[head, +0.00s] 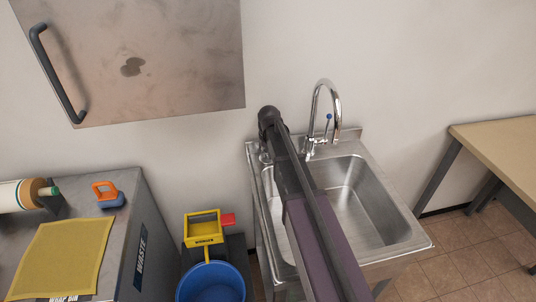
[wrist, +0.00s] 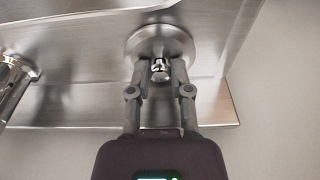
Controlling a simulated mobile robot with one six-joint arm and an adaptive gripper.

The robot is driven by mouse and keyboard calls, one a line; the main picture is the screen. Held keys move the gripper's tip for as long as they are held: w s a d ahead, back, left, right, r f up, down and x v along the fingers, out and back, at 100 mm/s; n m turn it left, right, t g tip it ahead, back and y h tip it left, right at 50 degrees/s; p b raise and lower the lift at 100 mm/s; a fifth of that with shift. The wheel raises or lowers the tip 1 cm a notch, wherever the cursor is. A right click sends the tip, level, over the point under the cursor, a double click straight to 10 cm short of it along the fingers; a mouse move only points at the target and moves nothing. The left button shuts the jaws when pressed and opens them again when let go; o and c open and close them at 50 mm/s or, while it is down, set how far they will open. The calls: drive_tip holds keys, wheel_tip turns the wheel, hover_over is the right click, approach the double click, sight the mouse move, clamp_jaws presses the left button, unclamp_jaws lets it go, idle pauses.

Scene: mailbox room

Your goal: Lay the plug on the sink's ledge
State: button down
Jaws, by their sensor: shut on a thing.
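The plug (wrist: 147,42) is a shiny round metal disc with a small knob, seen in the wrist view. My gripper (wrist: 160,66) is shut on its knob, one finger on each side. The plug is over the sink's ledge (wrist: 85,106), a flat brushed-metal strip; I cannot tell whether it touches. In the head view the steel sink (head: 372,202) stands against the wall, its back ledge (head: 348,135) carrying the tap. My arm reaches over the sink's left side and hides most of the gripper and plug there.
The curved chrome tap (head: 335,105) stands right of my arm; its base (wrist: 14,78) is at left in the wrist view. A blue bucket (head: 212,283) with a yellow wringer (head: 202,229) and a grey cabinet (head: 125,195) are left. A wooden table (head: 505,150) is right.

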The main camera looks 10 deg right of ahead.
sight(268, 160)
drive_tip(key=shift+f, duration=0.2)
drive_tip(key=c, duration=0.5)
unclamp_jaws()
drive_tip(key=shift+c, duration=0.2)
drive_tip(key=shift+r, duration=0.2)
wheel_tip(268, 160, up, 12)
drive_tip(key=s+p, duration=0.1)
drive_tip(key=p, duration=1.1)
drive_tip(key=shift+s, duration=0.4)
drive_tip(key=s+g, duration=0.1)
drive_tip(key=s, duration=2.2)
drive_tip(key=shift+s+f+g, duration=0.15)
drive_tip(key=shift+s+g, duration=0.1)
drive_tip(key=shift+g, duration=0.15)
drive_tip(key=shift+d, duration=0.1)
